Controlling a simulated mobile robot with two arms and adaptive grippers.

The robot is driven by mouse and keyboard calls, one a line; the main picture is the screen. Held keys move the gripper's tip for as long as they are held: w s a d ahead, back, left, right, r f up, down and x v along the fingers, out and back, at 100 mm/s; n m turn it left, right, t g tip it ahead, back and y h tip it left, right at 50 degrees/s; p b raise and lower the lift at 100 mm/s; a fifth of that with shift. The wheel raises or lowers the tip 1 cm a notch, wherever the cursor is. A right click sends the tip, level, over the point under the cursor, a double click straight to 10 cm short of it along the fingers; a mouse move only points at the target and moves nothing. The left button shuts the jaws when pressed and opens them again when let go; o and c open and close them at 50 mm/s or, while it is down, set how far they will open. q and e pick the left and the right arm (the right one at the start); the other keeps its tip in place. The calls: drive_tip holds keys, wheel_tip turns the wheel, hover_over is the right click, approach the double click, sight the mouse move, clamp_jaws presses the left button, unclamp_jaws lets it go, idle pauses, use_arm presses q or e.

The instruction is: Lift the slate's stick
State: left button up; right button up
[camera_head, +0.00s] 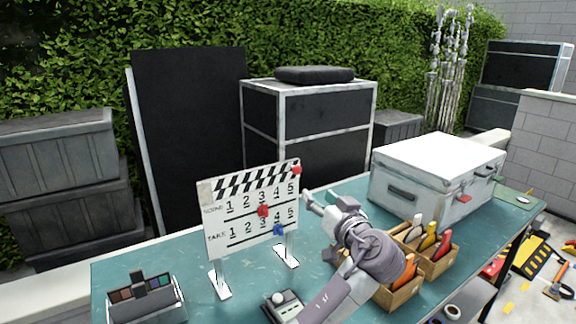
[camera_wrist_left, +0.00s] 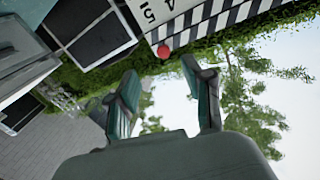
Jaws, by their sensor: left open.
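The white film slate (camera_head: 250,215) stands upright on two small feet on the teal table, with numbers and red and blue markers on its face. Its black-and-white striped stick (camera_head: 255,178) lies along the top edge, with a red knob (camera_head: 297,170) at its right end. My left gripper (camera_head: 309,201) is open and empty, just right of the slate and a little below the knob. In the left wrist view, the striped stick (camera_wrist_left: 228,22) and red knob (camera_wrist_left: 163,51) lie beyond the open fingers (camera_wrist_left: 167,92), not between them. My right gripper is out of view.
A white case (camera_head: 435,175) stands at the table's back right. Wooden trays with coloured tools (camera_head: 410,270) sit right of my left arm. A palette box (camera_head: 145,298) is at front left, and a small device (camera_head: 284,305) lies before the slate.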

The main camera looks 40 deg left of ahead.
sight(299, 171)
use_arm(q)
drive_tip(key=p+x, duration=0.1)
drive_tip(key=x, duration=0.2)
drive_tip(key=r+p+x, duration=0.1)
drive_tip(key=x, duration=0.1)
drive_tip(key=p+x, duration=0.1)
drive_tip(key=x, duration=0.2)
drive_tip(key=shift+w+a+r+p, duration=0.15)
drive_tip(key=shift+a+r+p, duration=0.15)
drive_tip(key=shift+p+x, duration=0.35)
drive_tip(key=shift+x, duration=0.85)
drive_tip(key=shift+w+a, duration=0.2)
drive_tip(key=shift+a, duration=0.05)
drive_tip(key=shift+w+a, duration=0.15)
drive_tip(key=shift+w+a+f, duration=0.1)
drive_tip(key=shift+a+f, duration=0.05)
drive_tip(key=shift+c, duration=0.3)
clamp_jaws()
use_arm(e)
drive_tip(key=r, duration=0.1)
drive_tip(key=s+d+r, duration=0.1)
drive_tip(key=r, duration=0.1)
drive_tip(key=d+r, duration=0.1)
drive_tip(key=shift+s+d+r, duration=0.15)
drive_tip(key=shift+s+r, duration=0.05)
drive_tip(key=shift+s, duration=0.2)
